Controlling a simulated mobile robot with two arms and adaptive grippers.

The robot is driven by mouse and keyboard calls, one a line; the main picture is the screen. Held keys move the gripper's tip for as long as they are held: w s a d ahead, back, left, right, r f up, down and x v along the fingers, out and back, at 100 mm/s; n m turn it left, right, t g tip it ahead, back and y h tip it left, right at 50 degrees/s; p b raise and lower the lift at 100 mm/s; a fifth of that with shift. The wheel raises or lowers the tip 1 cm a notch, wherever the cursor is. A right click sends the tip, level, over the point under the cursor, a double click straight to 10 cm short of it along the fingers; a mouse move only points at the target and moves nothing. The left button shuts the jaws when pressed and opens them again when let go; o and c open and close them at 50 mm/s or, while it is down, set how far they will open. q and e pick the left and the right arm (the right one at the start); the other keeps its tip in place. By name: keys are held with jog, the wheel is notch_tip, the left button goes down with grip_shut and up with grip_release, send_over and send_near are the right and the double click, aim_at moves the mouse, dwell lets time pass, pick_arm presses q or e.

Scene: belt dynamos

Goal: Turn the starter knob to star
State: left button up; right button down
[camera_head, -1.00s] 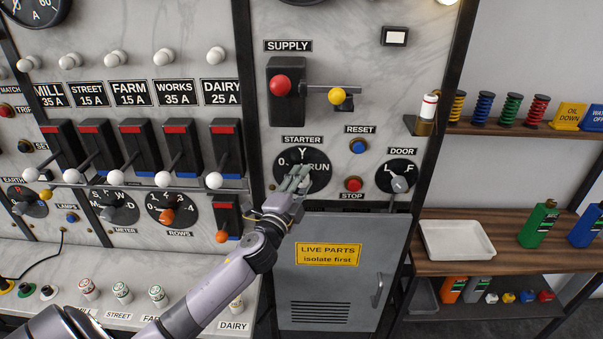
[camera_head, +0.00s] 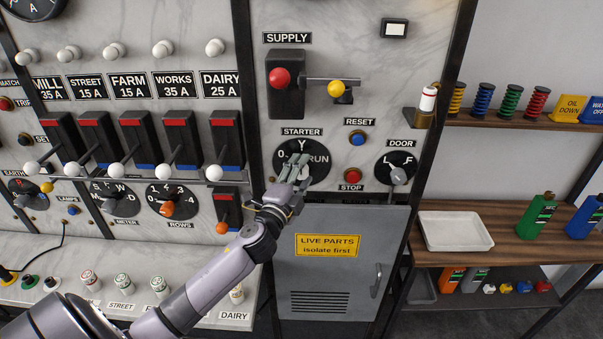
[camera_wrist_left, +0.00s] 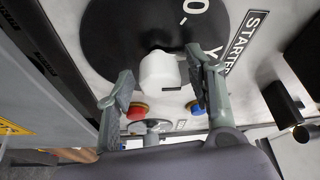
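The starter dial (camera_head: 322,173) is a black disc marked 0, Y and RUN, under the STARTER label on the grey marble panel. My left gripper (camera_head: 293,168) is in front of it, its fingers covering most of the knob in the head view. In the left wrist view, the pale starter knob (camera_wrist_left: 159,70) stands between the two spread fingers of my left gripper (camera_wrist_left: 160,82). Gaps show on both sides of the knob, so the gripper is open around it. Which mark the knob points to is hard to tell. My right gripper is not in view.
The red stop button (camera_head: 353,176), blue reset button (camera_head: 358,138) and door dial (camera_head: 402,161) are close on the right. The supply switch (camera_head: 286,95) is above. A grey cabinet door (camera_head: 325,285) is below. Breaker levers (camera_head: 213,173) stand at the left.

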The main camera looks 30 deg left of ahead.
pick_arm(q)
jog(key=shift+s+d+f, duration=0.1)
jog(key=shift+s+f, duration=0.05)
jog(key=shift+s, duration=0.45)
jog(key=r+v, duration=0.1)
jog(key=v, duration=0.9)
jog(key=shift+s+f, duration=0.4)
jog(key=shift+s, duration=0.05)
